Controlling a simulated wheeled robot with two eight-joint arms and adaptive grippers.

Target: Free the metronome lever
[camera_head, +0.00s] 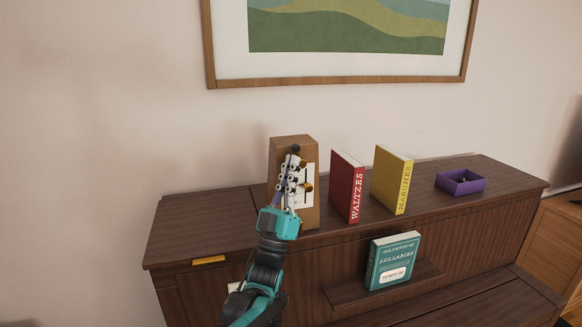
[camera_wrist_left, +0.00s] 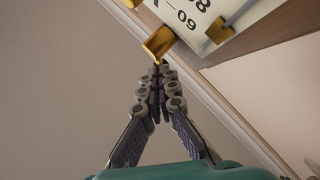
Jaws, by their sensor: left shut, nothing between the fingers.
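The metronome (camera_head: 311,216) is a tan wooden tapered case standing upright on top of the piano. A pale scale plate with dark numerals (camera_wrist_left: 188,10) is on its front, tilted in the left wrist view. A gold catch (camera_wrist_left: 158,42) sits at the plate's edge, with a second gold piece (camera_wrist_left: 220,31) on a rod beside it. My left gripper (camera_head: 294,156) is in front of the metronome and hides much of its front. Its fingers (camera_wrist_left: 158,70) are shut and empty, tips right by the gold catch; I cannot tell whether they touch. My right gripper is out of view.
A red WALTZES book (camera_head: 347,188) and a yellow MARCHES book (camera_head: 392,180) stand right of the metronome. A purple open box (camera_head: 460,183) lies farther right. The piano top (camera_head: 205,228) is clear at left.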

